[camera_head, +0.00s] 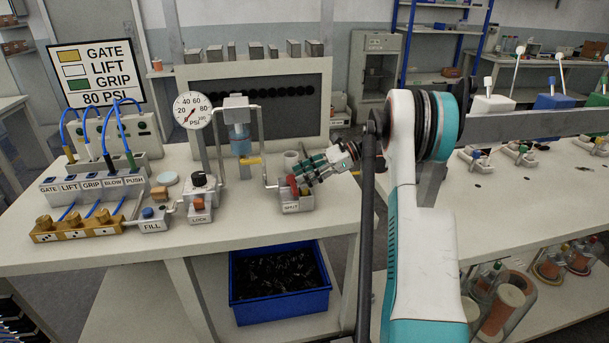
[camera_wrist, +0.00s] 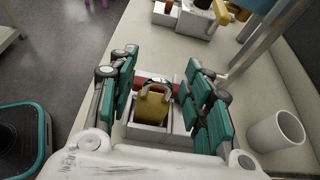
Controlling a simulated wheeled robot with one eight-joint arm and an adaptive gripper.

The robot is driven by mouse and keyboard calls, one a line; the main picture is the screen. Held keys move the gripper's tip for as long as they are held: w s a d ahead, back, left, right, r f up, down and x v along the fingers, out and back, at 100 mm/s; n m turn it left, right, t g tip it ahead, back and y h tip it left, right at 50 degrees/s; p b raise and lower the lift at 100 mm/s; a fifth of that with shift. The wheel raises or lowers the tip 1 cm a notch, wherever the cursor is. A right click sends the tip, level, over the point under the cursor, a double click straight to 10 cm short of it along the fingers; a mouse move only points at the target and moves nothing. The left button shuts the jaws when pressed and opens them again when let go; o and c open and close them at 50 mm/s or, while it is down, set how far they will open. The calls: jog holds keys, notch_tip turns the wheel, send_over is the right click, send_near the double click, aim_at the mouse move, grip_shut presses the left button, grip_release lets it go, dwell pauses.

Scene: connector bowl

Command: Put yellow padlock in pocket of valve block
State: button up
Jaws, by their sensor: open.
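The yellow padlock (camera_wrist: 152,108) shows in the wrist view with its grey shackle up. Its body sits within the pale walls of the valve block (camera_wrist: 147,133), apparently in the pocket; how deep it sits is hidden. My gripper (camera_head: 309,174) is over the block. In the wrist view my gripper (camera_wrist: 160,95) is open, its green-padded fingers on either side of the padlock with gaps between.
A red bar (camera_wrist: 158,81) lies just beyond the padlock. A white cup (camera_wrist: 277,132) stands to the right in the wrist view. The LOCK valve (camera_head: 200,200) and pipework with a gauge (camera_head: 193,110) stand left of the block. A blue bin (camera_head: 280,285) is below the table.

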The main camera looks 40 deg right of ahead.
jog(key=shift+r, duration=0.1)
jog(key=p+v, duration=0.2)
jog(key=v, duration=0.5)
jog(key=shift+d+p, duration=0.2)
jog(key=shift+p, duration=0.1)
jog(key=shift+s+r, duration=0.1)
dwell(1.6)
